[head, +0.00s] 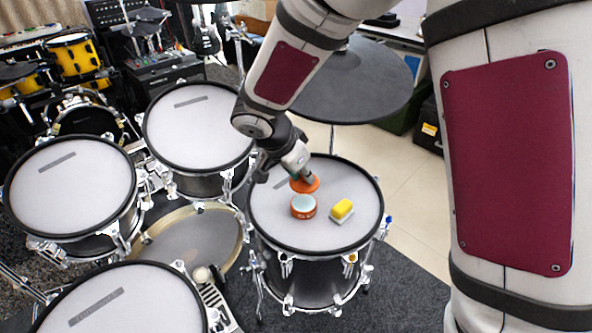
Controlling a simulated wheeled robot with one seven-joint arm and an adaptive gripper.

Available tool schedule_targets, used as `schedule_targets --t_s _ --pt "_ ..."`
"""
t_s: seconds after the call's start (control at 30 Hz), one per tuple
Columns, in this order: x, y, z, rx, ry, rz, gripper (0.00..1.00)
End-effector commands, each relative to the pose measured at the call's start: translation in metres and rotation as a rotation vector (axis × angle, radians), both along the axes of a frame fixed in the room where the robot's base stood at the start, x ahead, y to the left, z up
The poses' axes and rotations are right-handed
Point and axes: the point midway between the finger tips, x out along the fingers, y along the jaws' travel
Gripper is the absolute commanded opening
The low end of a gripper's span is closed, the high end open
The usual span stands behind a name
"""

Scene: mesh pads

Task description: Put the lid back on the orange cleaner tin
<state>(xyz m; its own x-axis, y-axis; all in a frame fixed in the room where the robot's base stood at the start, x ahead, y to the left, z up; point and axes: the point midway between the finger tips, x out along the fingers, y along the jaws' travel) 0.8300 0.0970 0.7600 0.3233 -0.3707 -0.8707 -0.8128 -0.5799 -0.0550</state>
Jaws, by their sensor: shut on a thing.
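The orange cleaner tin (303,211) stands upright on the front right drum pad, with a pale top surface showing. My gripper (304,176) is shut on the orange lid (300,186). It holds the lid just above the tin, roughly over its far side. A thin gap seems to show between lid and tin, but I cannot tell the exact height. Part of the lid is hidden behind my gripper's fingers.
A yellow block on a pale base (342,209) lies right of the tin on the same mesh drum pad (309,238). The pad's front is clear. Other drum pads (68,188) stand to the left, and a dark cymbal (352,88) is behind.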

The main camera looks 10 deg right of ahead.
Motion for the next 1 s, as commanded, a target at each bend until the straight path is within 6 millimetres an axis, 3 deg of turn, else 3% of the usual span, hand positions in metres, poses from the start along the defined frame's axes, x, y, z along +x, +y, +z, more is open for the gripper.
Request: schedule_targets --t_s 0.7,1.0 --pt "0.001 0.000 -0.054 -0.001 -0.001 0.000 0.00" --pt "0.000 0.000 -0.063 -0.001 0.000 0.001 0.00"
